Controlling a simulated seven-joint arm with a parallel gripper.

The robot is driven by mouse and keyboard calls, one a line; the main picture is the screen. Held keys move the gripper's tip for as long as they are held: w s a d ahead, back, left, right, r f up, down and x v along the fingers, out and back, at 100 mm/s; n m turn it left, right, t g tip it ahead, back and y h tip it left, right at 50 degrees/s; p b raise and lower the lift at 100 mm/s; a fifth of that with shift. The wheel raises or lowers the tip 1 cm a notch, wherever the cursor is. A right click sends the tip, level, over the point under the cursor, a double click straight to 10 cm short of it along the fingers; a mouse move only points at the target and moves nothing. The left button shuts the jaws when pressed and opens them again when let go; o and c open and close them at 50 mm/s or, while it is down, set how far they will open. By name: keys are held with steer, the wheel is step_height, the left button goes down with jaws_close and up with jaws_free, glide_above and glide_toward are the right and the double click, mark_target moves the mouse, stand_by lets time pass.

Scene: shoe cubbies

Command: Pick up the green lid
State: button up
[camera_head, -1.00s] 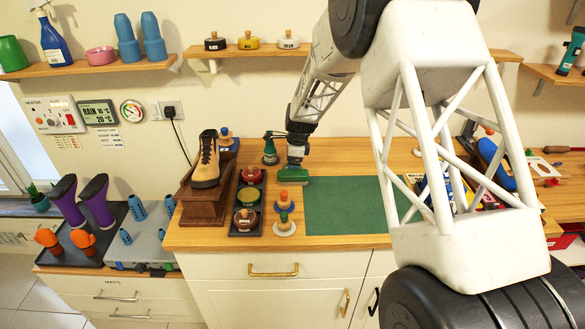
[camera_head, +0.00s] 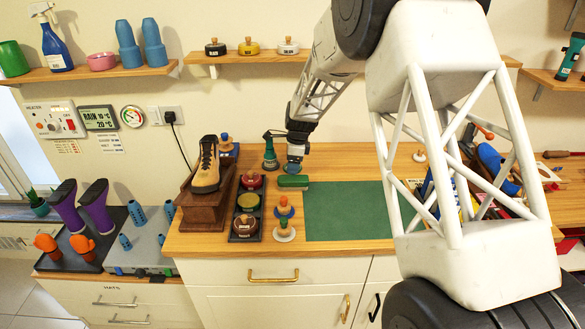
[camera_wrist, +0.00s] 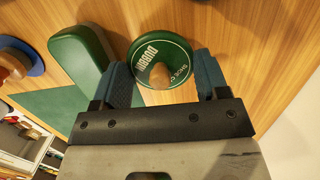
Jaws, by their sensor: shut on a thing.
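The green lid (camera_wrist: 160,62) shows in the wrist view as a round disc with white lettering, including DUBBIN, and a wooden knob. It lies between the blue finger pads of my gripper (camera_wrist: 165,80), which is shut on it. In the head view, my gripper (camera_head: 294,168) is near the back of the counter, just behind the green block (camera_head: 293,182); the lid cannot be made out clearly there. Whether the lid touches the counter is hard to tell.
The green block (camera_wrist: 80,58) is close left of my gripper in the wrist view. A blue disc with a knob (camera_head: 284,212) and a white disc (camera_head: 285,235) stand in front. A dark tray (camera_head: 236,226) of tins is left. A green mat (camera_head: 345,212) lies bare to the right.

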mark_target(247, 201)
step_height(247, 201, up, 8)
steer(key=shift+f, duration=0.2)
steer(key=shift+s+a, duration=0.1)
stand_by(0.7)
steer(key=s+a+n, duration=0.3)
steer(key=s+a, duration=0.1)
steer(key=s, duration=0.1)
steer(key=s+a+n, duration=0.3)
steer(key=s+a, duration=0.2)
steer(key=s+a+n+g, duration=0.1)
steer(key=s+a+n, duration=0.2)
steer(key=s, duration=0.3)
steer(key=shift+a+f+h, duration=0.25)
steer(key=shift+a+h, duration=0.05)
steer(key=shift+a, duration=0.6)
steer(key=shift+w+f, duration=0.1)
steer(key=shift+f, duration=0.1)
steer(key=shift+f, duration=2.95)
steer(key=shift+f, duration=0.15)
steer(key=shift+c, duration=0.2)
steer(key=o, duration=1)
steer(key=shift+o, duration=0.3)
